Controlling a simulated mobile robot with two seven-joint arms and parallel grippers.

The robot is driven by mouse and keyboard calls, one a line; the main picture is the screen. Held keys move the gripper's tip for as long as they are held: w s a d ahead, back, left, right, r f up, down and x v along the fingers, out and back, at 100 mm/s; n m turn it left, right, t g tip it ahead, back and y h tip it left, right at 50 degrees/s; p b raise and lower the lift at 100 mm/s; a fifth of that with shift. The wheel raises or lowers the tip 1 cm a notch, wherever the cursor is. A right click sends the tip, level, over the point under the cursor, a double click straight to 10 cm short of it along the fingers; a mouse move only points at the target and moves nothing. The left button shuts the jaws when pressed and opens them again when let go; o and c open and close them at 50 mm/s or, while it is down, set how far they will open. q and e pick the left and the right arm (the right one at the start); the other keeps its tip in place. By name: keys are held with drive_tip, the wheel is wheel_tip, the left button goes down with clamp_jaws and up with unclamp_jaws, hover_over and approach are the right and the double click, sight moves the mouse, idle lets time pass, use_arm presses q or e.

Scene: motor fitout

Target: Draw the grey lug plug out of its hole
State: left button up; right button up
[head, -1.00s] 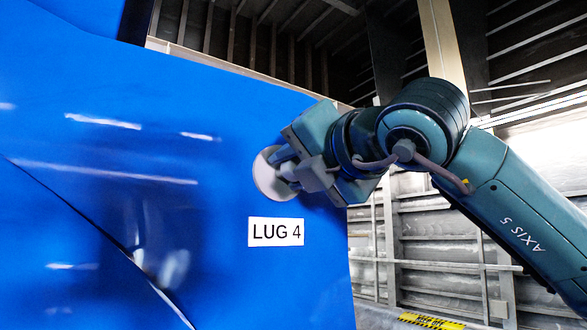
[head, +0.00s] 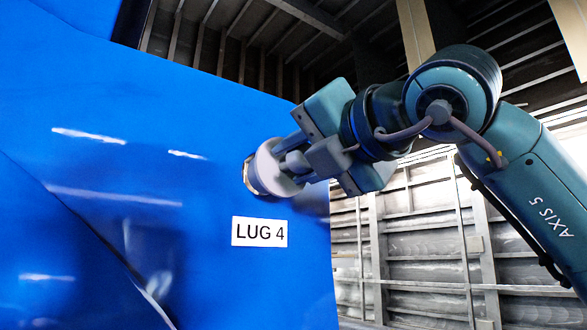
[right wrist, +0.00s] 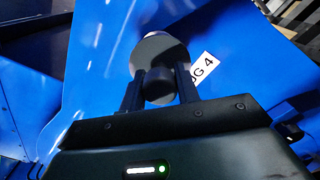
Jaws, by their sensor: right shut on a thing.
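The grey lug plug (head: 267,168) is a round disc with a dark knob, at the right part of the blue panel (head: 120,215), above the LUG 4 label (head: 260,232). My right gripper (head: 292,162) is shut on the knob. The disc stands off the panel, and part of the hole's rim (head: 248,177) shows at its left. The disc hides most of the hole, so I cannot tell whether the plug's inner end is clear. In the right wrist view the plug (right wrist: 158,50) sits between the two fingers (right wrist: 160,88). My left gripper is not in view.
The blue panel fills the left side and ends at an edge just right of the plug. Open room lies to the right, before a ribbed metal wall (head: 425,240).

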drive_tip(key=shift+b+v, duration=1.25)
drive_tip(key=shift+v, duration=1.25)
